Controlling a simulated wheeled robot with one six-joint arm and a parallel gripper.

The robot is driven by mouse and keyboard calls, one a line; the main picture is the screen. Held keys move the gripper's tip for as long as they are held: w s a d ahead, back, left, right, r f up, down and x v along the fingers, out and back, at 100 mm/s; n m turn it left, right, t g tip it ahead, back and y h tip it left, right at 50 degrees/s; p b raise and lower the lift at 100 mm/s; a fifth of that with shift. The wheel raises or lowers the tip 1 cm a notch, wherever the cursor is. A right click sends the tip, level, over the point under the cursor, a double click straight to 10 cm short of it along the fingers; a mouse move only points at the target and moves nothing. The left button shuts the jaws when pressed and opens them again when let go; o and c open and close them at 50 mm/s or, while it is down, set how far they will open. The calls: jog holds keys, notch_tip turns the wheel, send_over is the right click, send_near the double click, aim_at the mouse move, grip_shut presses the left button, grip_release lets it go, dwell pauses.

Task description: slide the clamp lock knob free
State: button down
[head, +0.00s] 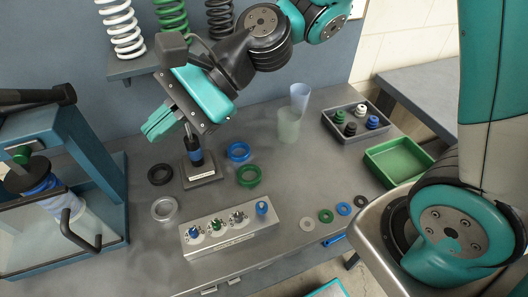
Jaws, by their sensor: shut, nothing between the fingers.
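No part is clearly marked as the clamp lock knob. A round green piece (20,155) sits on the blue clamp frame (97,160) at the left, above a clear tube with a blue collar (40,176), and may be it. My gripper (158,123) is shut and empty, its teal fingers pointing down and left above the bench. It is well to the right of the green piece and apart from it. A black post with a blue band (195,156) stands on a square base (201,180) below my gripper.
A grey block with several small knobs (230,231) lies at the front. Loose rings (165,209) lie around the post. Cups (289,126), a grey tray (343,108) and a green tray (377,163) stand to the right. A black handle (66,225) juts from the frame's front.

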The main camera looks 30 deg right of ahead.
jog(key=s+d+f+n+h+b, duration=0.2)
jog(key=s+d+n+h, duration=0.5)
jog(key=d+n, duration=0.4)
jog(key=shift+s+d+f+n+b, duration=0.2)
jog(key=shift+s+n+b, duration=0.25)
jog(key=shift+n, duration=1.55)
jog(key=shift+s+d+r+n+t+h, duration=0.1)
jog(key=shift+s+d+n+t+h, duration=0.05)
jog(key=shift+s+d+n+h, duration=0.3)
jog(key=shift+s+d+n+t+h, duration=0.15)
jog(key=shift+d+n+h, duration=0.1)
jog(key=shift+d+n, duration=0.3)
